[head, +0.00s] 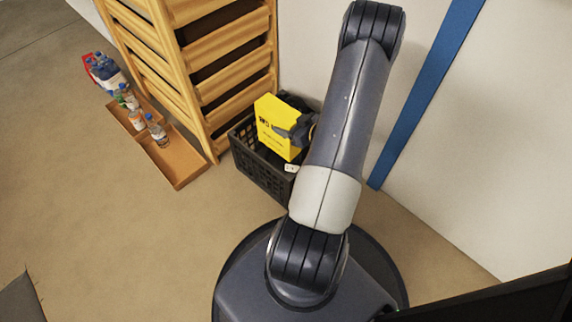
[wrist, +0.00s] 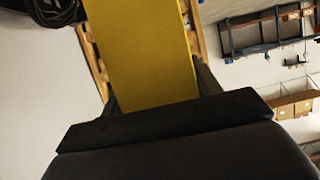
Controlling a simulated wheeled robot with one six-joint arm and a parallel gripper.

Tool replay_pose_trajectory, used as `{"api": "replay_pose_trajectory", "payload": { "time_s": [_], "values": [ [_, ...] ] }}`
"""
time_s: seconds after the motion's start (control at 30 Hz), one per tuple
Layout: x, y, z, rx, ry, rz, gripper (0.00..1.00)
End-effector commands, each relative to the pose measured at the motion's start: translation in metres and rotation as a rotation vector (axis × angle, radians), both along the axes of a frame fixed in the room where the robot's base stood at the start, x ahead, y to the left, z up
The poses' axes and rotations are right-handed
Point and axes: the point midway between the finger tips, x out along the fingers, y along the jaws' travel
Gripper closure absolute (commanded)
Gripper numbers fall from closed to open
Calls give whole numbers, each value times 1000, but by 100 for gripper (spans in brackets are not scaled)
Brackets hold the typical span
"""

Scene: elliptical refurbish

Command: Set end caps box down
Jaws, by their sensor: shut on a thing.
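The end caps box is a yellow box (head: 281,127) with dark print on its front. In the head view it is at or just above the opening of a black crate (head: 262,166); I cannot tell whether it touches the crate. My gripper (head: 300,130) is shut on the box from its right side and is partly hidden behind my arm. In the wrist view the yellow box (wrist: 150,55) fills the space between the fingers of my gripper (wrist: 155,95).
A wooden shelf rack (head: 215,75) stands behind and left of the crate, close to it. A brown tray (head: 170,155) with bottles lies on the floor at the left. A white wall with a blue stripe (head: 425,95) is at the right. Open floor lies at the front left.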

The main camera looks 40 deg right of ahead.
Motion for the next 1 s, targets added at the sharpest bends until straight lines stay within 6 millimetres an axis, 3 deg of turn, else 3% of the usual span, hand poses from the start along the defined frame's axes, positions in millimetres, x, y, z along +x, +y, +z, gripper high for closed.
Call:
{"api": "replay_pose_trajectory", "payload": {
  "time_s": [0.17, 0.5, 0.6, 0.87, 1.0],
  "values": [
    [-7, -3, -22, 2, 0, 5, 94],
    [-7, -2, -111, 2, 0, 3, 94],
    [-6, -3, -129, 0, -1, 3, 94],
    [-6, -3, -147, -2, -2, 3, 94],
    [-6, -3, -167, 1, -1, 3, 94]
  ]
}}
